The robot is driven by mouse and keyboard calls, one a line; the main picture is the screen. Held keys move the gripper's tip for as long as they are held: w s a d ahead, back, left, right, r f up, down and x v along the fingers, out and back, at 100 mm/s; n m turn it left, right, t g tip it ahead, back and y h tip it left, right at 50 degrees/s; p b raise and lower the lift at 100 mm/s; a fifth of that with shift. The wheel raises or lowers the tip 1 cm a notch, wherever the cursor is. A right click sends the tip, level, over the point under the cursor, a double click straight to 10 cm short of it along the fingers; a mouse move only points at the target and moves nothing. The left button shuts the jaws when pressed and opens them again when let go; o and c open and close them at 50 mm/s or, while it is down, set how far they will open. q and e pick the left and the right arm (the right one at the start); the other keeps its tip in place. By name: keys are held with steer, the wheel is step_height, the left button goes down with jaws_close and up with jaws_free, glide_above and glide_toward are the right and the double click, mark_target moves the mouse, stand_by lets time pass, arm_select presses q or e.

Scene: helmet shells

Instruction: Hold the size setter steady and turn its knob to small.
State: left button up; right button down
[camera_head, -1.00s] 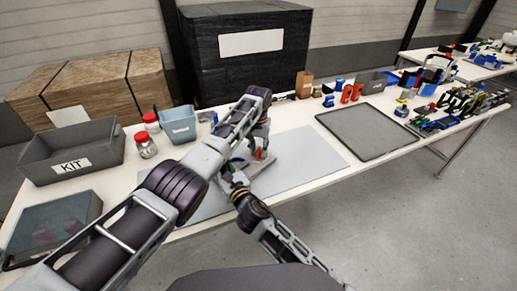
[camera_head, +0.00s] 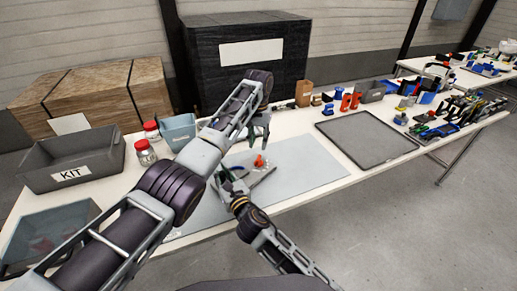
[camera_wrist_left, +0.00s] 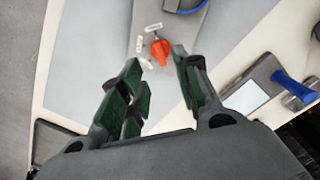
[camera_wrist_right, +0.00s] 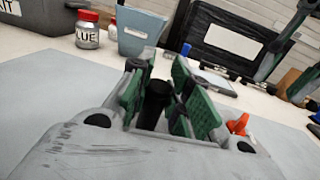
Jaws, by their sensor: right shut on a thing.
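The size setter is a grey plate (camera_wrist_left: 181,28) on the light mat, with an orange knob (camera_wrist_left: 160,50) and small white labels beside the knob. The knob also shows in the head view (camera_head: 260,161) and in the right wrist view (camera_wrist_right: 238,125). I cannot read the labels or the knob's setting. My left gripper (camera_head: 263,128) is open and empty above the setter. In its wrist view the knob lies beyond the fingertips (camera_wrist_left: 160,72), apart from them. My right gripper (camera_wrist_right: 160,72) is shut on a dark upright post (camera_wrist_right: 154,104) at the setter's near left side; fingers partly hide it.
The light mat (camera_head: 310,165) is clear to the right of the setter. A grey tray (camera_head: 365,136) lies further right. Red-lidded jars (camera_head: 145,153), a light-blue bin (camera_head: 178,132) and the KIT bin (camera_head: 75,158) stand left. A dark wrapped box (camera_head: 240,65) stands behind the table.

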arm_select(q)
steer(key=shift+r, duration=1.75)
arm_select(e)
steer(key=c, duration=1.3)
jaws_free()
steer(key=shift+o, duration=0.2)
steer(key=v, duration=1.2)
steer(key=shift+s+d, duration=0.1)
steer(key=shift+d, duration=0.05)
